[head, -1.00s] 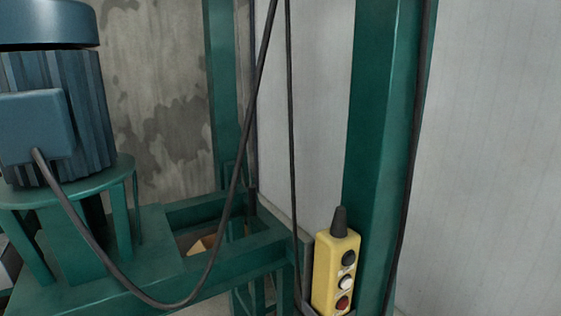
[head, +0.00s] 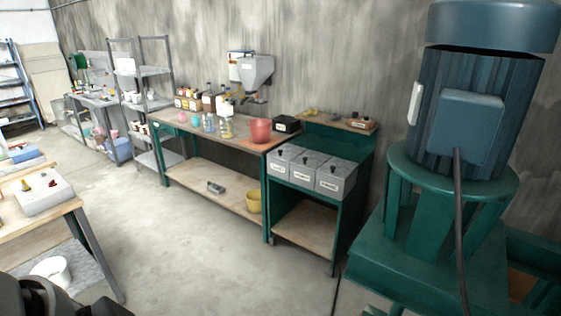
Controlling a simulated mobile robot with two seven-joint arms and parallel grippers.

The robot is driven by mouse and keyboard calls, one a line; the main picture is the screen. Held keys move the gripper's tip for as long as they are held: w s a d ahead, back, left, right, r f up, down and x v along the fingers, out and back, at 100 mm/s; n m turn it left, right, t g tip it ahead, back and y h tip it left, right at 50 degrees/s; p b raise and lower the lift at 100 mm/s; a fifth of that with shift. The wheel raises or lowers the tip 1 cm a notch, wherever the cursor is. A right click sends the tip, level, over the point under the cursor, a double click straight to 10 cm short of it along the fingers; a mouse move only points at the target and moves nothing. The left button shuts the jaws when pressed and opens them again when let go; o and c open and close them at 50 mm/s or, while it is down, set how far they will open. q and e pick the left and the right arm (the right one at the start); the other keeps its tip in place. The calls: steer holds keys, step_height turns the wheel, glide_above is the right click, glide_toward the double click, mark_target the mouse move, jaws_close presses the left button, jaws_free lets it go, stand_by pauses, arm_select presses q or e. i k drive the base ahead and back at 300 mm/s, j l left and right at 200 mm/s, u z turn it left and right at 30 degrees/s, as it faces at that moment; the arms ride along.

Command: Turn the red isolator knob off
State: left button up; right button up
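I cannot make out a red isolator knob for certain in the head view. A pale grey box (head: 45,199) on the wooden table at the left has a small red part (head: 52,183) and a small yellow part (head: 27,185) on top. They are too small to tell whether either is a knob. Neither gripper can be made out. A dark rounded part at the bottom left corner looks like my own arm, with no fingers showing.
A green machine with a blue motor (head: 480,120) stands close at the right. A workbench (head: 215,183) with bowls and jars and a green cabinet with grey bins (head: 300,172) line the wall. A shelf rack (head: 150,72) stands farther back. The concrete floor (head: 190,255) between is clear.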

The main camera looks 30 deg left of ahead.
mark_target(51, 183)
steer(key=u, duration=3.15)
steer(key=z, duration=0.55)
steer(key=i, duration=1.4)
steer(key=i+l, duration=0.1)
steer(key=i, duration=1.25)
steer(key=i+u, duration=0.1)
steer(key=i, duration=1.3)
steer(key=i+l+u, duration=0.15)
steer(key=i, duration=0.4)
